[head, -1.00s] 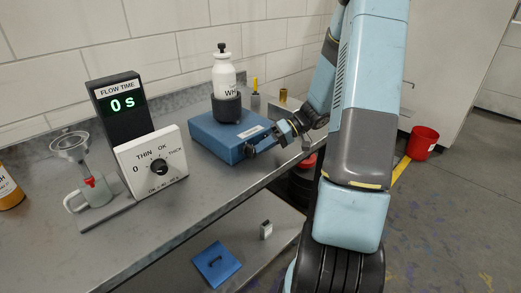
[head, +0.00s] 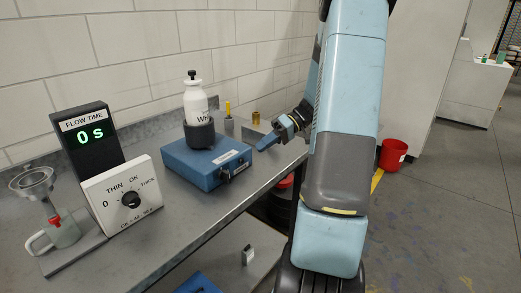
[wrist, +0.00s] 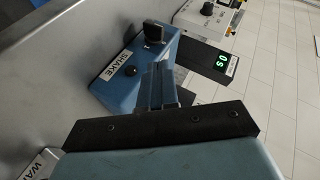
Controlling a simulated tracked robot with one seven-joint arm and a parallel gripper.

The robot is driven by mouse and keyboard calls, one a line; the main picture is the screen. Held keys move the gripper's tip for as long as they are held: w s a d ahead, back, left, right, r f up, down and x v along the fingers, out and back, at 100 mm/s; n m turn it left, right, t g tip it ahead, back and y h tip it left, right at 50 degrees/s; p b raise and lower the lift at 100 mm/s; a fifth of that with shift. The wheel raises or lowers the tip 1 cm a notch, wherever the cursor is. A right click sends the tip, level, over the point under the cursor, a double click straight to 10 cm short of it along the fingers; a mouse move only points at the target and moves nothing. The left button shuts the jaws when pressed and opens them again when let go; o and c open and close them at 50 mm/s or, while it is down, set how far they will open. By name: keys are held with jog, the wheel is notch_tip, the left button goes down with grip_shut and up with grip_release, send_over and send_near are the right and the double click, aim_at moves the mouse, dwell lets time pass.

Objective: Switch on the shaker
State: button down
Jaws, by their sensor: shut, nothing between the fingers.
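The shaker is a blue box (head: 190,168) on the bench, with a white bottle (head: 195,102) upright in its black holder (head: 199,134). A dark switch or knob (head: 225,174) sits on its front face. The wrist view shows this blue face (wrist: 118,90) with a SHAKE label (wrist: 117,65), a protruding black knob (wrist: 153,33) and a small round black part (wrist: 130,71). I cannot tell the switch's setting. My gripper (head: 262,146) is shut and empty, just right of the shaker and apart from it. Its fingers (wrist: 160,85) point toward the face in the wrist view.
A flow-time display (head: 90,137) reads 0 s, behind a white dial box (head: 121,196). A cup stand (head: 60,230) is at far left. A yellow-topped item (head: 228,122) and a brass cup (head: 256,117) stand behind my gripper. A red bucket (head: 393,154) is on the floor.

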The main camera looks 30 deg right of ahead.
jog(key=s+a+r+m+t+h, duration=0.2)
jog(key=s+a+r+h, duration=0.4)
jog(key=s, duration=0.4)
jog(key=s+a+r+m+t+h, duration=0.2)
jog(key=s+a+r+h, duration=0.4)
jog(key=s+a+r, duration=0.3)
jog(key=shift+s+t+h, duration=0.3)
jog(key=shift+s+t, duration=0.1)
jog(key=shift+s, duration=0.2)
jog(key=shift+r, duration=0.1)
